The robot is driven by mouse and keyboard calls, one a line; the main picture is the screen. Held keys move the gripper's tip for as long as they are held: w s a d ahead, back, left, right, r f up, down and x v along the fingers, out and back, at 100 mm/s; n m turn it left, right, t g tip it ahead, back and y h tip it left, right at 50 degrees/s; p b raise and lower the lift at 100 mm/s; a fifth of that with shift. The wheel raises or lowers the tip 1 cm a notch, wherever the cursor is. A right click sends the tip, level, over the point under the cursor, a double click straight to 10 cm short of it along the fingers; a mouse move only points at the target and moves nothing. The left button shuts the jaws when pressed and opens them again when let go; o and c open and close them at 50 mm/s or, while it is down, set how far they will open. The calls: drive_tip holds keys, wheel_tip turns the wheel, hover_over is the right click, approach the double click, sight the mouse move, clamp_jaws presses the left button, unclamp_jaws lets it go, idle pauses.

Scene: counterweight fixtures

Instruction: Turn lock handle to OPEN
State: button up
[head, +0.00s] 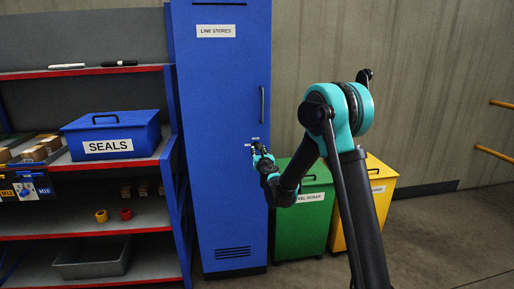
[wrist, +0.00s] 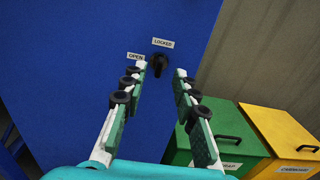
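The lock handle (wrist: 159,66) is a small black lever on the blue LINE STORES cabinet door (head: 218,130). In the wrist view it stands roughly upright, just under the LOCKED label (wrist: 163,43). The OPEN label (wrist: 136,57) is to its upper left. My gripper (wrist: 162,73) is open, its two fingers on either side of the handle in the picture. I cannot tell whether either finger touches it. In the head view my gripper (head: 259,151) is close to the door below the labels and hides the handle.
A vertical door pull (head: 262,104) is above the lock. A green bin (head: 302,228) and a yellow bin (head: 381,190) stand right of the cabinet. On the left, shelves hold a blue SEALS box (head: 112,133) and a grey tray (head: 93,261). Floor at the right is clear.

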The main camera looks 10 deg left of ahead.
drive_tip(key=shift+x, duration=2.75)
drive_tip(key=shift+c, duration=0.3)
clamp_jaws()
